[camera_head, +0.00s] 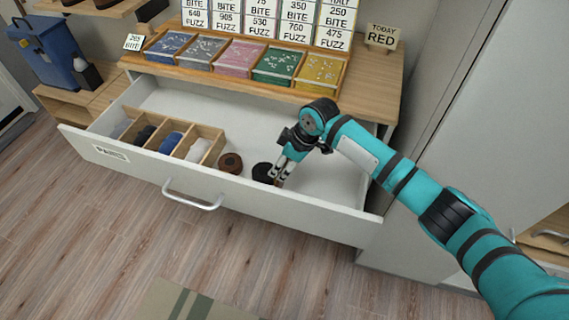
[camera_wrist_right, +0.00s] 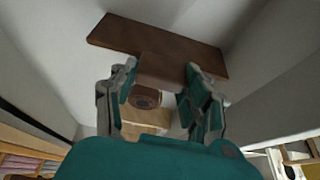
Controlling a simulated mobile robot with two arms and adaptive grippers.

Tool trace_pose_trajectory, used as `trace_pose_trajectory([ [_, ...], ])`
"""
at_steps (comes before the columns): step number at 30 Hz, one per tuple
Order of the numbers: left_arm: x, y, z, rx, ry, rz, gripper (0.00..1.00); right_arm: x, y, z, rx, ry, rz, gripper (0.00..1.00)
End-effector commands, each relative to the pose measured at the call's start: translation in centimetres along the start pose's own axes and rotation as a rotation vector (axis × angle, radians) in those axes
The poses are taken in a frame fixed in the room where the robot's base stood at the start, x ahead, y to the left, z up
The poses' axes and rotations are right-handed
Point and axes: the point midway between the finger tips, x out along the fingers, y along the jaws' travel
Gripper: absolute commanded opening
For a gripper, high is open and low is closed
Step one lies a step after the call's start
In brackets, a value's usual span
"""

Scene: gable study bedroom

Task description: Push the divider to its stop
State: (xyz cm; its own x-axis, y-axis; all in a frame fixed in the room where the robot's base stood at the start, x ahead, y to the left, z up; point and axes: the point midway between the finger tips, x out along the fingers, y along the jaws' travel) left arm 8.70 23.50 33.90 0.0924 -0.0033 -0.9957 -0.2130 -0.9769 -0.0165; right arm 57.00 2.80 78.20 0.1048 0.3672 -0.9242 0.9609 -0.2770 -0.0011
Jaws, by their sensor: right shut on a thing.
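The brown divider (camera_wrist_right: 150,42) is a flat board with a narrower tab in the right wrist view. My right gripper (camera_wrist_right: 160,95) is shut on the tab, with one finger on each side. My left gripper is not in view.
A brown round item (camera_head: 231,162) lies between tray and gripper. The drawer's right part is bare. Coloured bins (camera_head: 236,57) stand on the top above.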

Motion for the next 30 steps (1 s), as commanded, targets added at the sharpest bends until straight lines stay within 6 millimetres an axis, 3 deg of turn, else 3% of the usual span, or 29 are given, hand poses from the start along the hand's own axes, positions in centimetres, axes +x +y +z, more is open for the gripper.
trace_pose_trajectory([
  [1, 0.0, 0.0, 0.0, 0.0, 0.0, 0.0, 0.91, 0.0, 0.0, -0.1, -0.004, 0.004, 0.001, 0.48],
  [6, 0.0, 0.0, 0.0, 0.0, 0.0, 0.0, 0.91, 0.0, 0.0, -0.1, -0.003, 0.003, 0.001, 0.7],
  [17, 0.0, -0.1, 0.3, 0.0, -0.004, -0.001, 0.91, -0.6, 0.1, 0.0, -0.001, 0.003, 0.002, 0.71],
  [20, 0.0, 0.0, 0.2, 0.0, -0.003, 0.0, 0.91, -1.9, 0.1, -0.1, -0.002, 0.003, 0.002, 0.71],
  [30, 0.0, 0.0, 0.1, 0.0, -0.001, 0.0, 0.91, -8.9, 0.1, 0.0, -0.003, 0.002, 0.004, 0.71],
])
